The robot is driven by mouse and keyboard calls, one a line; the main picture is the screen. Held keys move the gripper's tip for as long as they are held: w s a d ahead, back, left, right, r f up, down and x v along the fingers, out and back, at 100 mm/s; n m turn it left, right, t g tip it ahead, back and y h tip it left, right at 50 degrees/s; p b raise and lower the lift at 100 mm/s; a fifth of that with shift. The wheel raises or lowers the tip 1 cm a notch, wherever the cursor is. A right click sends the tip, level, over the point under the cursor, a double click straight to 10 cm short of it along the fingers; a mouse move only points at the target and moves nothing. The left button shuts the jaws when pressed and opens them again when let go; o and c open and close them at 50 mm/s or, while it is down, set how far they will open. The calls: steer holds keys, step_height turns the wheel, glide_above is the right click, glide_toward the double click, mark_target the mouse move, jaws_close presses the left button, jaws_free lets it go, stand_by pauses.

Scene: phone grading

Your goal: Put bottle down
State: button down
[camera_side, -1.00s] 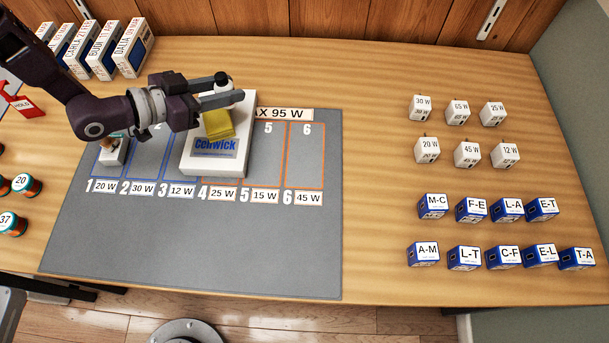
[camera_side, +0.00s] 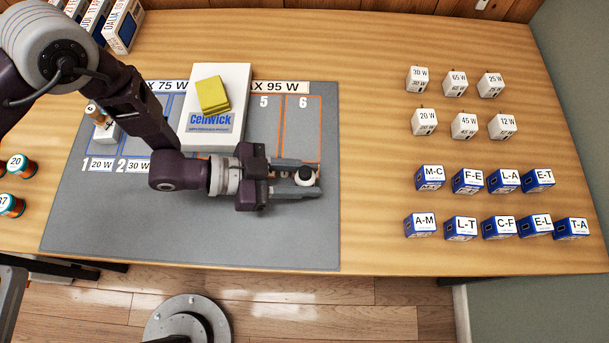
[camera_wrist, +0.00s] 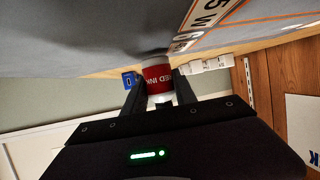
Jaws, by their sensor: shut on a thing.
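In the wrist view the bottle (camera_wrist: 158,75) shows a red label with white lettering, between the two dark fingers (camera_wrist: 160,97). My gripper is shut on it, over the right part of the grey mat (camera_side: 200,235), just in front of slot 6.
A white Cenwick box (camera_side: 216,130) with yellow pads (camera_side: 212,95) on top stands on the mat. White wattage blocks (camera_side: 464,126) and blue boxes (camera_side: 467,181) stand in rows at the right. The mat's front part is clear.

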steer(key=shift+f, duration=0.3)
steer(key=c, duration=1)
jaws_free()
steer(key=shift+f, duration=0.1)
steer(key=v, duration=1.2)
